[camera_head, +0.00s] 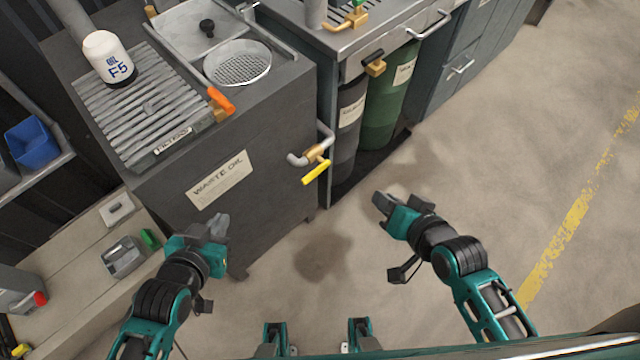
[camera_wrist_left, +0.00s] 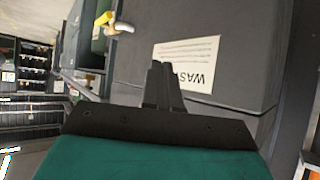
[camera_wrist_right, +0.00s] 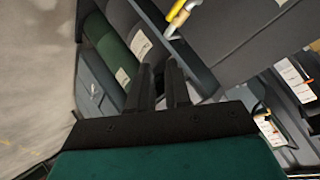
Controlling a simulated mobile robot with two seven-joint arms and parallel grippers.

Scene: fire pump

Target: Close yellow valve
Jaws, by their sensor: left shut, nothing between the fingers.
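The yellow valve handle (camera_head: 316,173) sits on a brass valve at the end of a grey pipe on the side of the dark waste oil cabinet (camera_head: 270,135). The handle slants in the head view. It also shows at the top of the left wrist view (camera_wrist_left: 104,19) and at the top of the right wrist view (camera_wrist_right: 176,11). My left gripper (camera_head: 219,227) is shut and empty, in front of the cabinet, left of and below the valve. My right gripper (camera_head: 384,203) is open and empty, right of the valve and apart from it.
An orange handle (camera_head: 221,99) is on the cabinet top beside a white filter (camera_head: 108,58). A green drum (camera_head: 388,105) stands under the counter behind the valve. A low bench (camera_head: 85,265) is at the left. Floor at the right is clear.

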